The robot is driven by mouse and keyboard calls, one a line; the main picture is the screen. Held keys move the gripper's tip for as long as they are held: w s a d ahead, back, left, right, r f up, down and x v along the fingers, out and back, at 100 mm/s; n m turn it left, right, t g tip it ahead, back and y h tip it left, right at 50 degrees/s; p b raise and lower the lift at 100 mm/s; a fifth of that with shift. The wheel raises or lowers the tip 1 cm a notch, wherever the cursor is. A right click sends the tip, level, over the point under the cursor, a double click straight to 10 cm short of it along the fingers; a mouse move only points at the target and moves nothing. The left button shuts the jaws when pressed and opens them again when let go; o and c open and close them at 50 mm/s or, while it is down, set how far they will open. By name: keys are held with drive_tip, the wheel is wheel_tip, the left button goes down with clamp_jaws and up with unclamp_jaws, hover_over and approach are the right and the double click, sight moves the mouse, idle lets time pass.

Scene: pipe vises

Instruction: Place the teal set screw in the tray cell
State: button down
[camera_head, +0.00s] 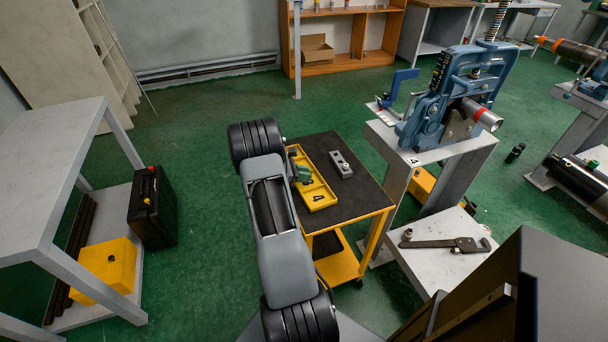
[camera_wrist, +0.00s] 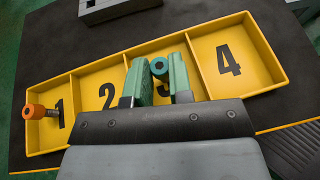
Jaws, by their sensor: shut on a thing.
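The teal set screw (camera_wrist: 159,67) is a short ring-ended piece between the green fingertips of my gripper (camera_wrist: 159,78) in the wrist view. My gripper is shut on it, over cell 3 of the yellow tray (camera_wrist: 200,28). The fingers cover most of the number 3. Whether the screw touches the cell floor, I cannot tell. The tray has cells numbered 1 to 4. In the head view, my gripper (camera_head: 303,174) is over the tray (camera_head: 318,204), and my arm hides part of the tray; the screw is too small to make out.
An orange-headed piece (camera_wrist: 35,111) is at the left edge of cell 1. Cells 2 and 4 look empty. A grey block (camera_head: 341,163) lies on the cart's dark top (camera_head: 362,194), right of the tray. A blue pipe vise (camera_head: 455,90) stands on a bench beyond.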

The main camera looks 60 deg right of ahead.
drive_tip(key=c, duration=1.5)
unclamp_jaws()
drive_tip(key=shift+f, duration=0.15)
drive_tip(key=o, duration=0.5)
drive_tip(key=shift+c, duration=0.2)
drive_tip(key=shift+r, duration=0.3)
drive_tip(key=v, duration=1.2)
drive_tip(key=s+a+r+m+t+y, duration=0.1)
drive_tip(key=a+r+m+t+y, duration=0.2)
drive_tip(key=a, duration=0.4)
drive_tip(key=a+r+m+t+y, duration=0.15)
drive_tip(key=a+r, duration=0.25)
drive_tip(key=a, duration=0.4)
drive_tip(key=s+a+r+m+t+y, duration=0.2)
drive_tip(key=s+a+t, duration=0.2)
drive_tip(key=a, duration=0.5)
drive_tip(key=s+a+r+m+t+y, duration=0.2)
drive_tip(key=s+a+m+t+y, duration=0.1)
drive_tip(key=a, duration=0.7)
drive_tip(key=shift+s+t, duration=0.45)
drive_tip(key=shift+s, duration=0.25)
